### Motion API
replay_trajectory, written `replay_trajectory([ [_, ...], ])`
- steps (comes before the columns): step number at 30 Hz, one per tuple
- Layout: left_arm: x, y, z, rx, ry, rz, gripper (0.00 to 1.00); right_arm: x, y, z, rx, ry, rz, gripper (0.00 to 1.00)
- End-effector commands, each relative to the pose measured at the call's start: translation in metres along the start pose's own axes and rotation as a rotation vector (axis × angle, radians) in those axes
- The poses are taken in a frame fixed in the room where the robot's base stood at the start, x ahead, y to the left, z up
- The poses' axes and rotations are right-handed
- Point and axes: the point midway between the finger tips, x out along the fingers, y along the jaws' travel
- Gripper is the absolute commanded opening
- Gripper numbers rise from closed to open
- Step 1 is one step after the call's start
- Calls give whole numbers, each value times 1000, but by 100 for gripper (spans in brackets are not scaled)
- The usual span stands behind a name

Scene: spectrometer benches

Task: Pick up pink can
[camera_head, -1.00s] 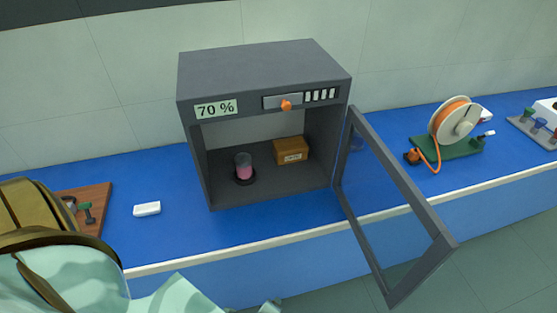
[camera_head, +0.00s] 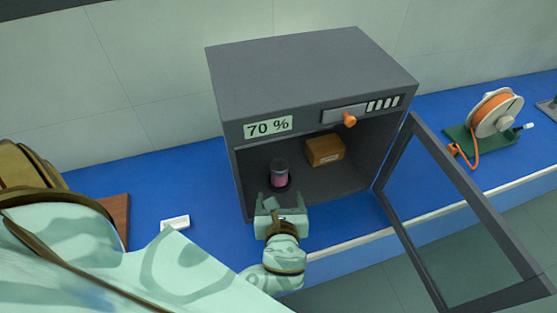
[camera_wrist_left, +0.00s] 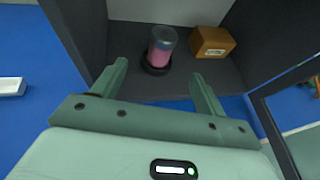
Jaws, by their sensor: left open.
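The pink can (camera_head: 280,176) has a dark grey top and stands upright on a dark round base inside the open grey cabinet (camera_head: 310,70). It also shows in the left wrist view (camera_wrist_left: 161,52), ahead of the fingers and between them, not touched. My left gripper (camera_head: 281,198) is open and empty at the cabinet's front opening, just in front of the can. Its two fingers show in the left wrist view (camera_wrist_left: 158,88). My right gripper is not in view.
An orange-brown box (camera_head: 325,149) sits right of the can in the cabinet. The cabinet door (camera_head: 481,212) stands open to the right. A white block (camera_head: 174,222) lies on the blue bench (camera_head: 160,190). An orange cable reel (camera_head: 496,112) stands further right.

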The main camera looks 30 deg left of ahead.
Motion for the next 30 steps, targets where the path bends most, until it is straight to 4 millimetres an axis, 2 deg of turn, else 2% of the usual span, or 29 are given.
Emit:
replay_trajectory([
  [4,24,1,1,11,-6,5,73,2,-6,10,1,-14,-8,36],
  [9,68,0,0,10,-5,4,73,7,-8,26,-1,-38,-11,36],
  [12,89,1,0,8,-4,4,73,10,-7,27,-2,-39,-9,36],
  [15,102,0,0,8,-3,3,73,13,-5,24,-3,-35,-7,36],
  [20,114,0,-1,7,-2,2,73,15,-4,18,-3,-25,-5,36],
  [27,152,-3,-6,7,-3,4,73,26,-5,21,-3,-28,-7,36],
  [30,160,-3,-5,6,-1,2,73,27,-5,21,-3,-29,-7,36],
])
